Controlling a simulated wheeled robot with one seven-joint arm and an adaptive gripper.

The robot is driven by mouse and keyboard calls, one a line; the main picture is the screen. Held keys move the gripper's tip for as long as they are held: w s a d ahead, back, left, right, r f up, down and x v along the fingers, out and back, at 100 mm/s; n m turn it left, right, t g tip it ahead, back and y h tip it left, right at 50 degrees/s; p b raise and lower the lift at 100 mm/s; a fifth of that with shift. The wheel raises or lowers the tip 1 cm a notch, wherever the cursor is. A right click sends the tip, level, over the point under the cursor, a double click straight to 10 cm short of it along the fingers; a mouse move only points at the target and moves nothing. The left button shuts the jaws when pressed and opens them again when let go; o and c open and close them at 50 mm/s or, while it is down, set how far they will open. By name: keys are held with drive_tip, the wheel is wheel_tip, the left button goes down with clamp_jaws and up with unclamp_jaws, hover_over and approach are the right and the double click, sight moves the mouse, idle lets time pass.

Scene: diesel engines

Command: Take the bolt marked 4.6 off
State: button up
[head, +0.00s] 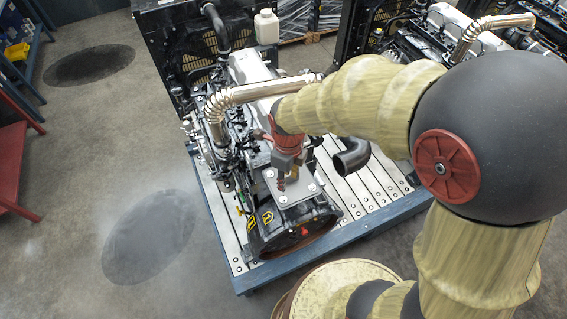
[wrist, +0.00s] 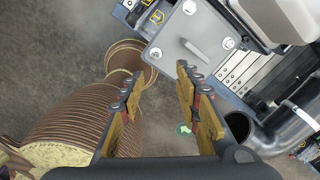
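A grey metal plate (wrist: 205,28) on top of the engine's near end carries several bolts, with a short pin or stud standing in its middle. Bolt heads show at its right corner (wrist: 228,43), left corner (wrist: 155,53) and top (wrist: 190,7) in the wrist view. No marking is legible, so I cannot tell which bolt is 4.6. In the head view the plate (head: 312,187) lies under my gripper (head: 287,178). In the wrist view my gripper (wrist: 160,72) is open, with nothing between its fingers; the plate lies just beyond the fingertips.
The engine stands on a slatted pallet with a blue frame (head: 340,232). A wrapped exhaust pipe (head: 250,94) and a black curved pipe (head: 352,158) rise near the plate. A red bench (head: 14,165) is at the left; the floor between is clear.

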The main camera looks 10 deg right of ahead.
sight(283, 198)
drive_tip(key=shift+m, duration=0.9)
drive_tip(key=shift+a+f+b, duration=0.15)
drive_tip(key=shift+f+b, duration=0.9)
drive_tip(key=shift+f, duration=0.8)
drive_tip(key=shift+a+f+b, duration=0.15)
drive_tip(key=shift+f+b, duration=0.95)
drive_tip(key=shift+f, duration=0.8)
drive_tip(key=shift+a+f+b, duration=0.15)
drive_tip(key=shift+f+b, duration=0.9)
drive_tip(key=shift+f, duration=0.8)
drive_tip(key=shift+r, duration=0.15)
drive_tip(key=c, duration=0.3)
clamp_jaws()
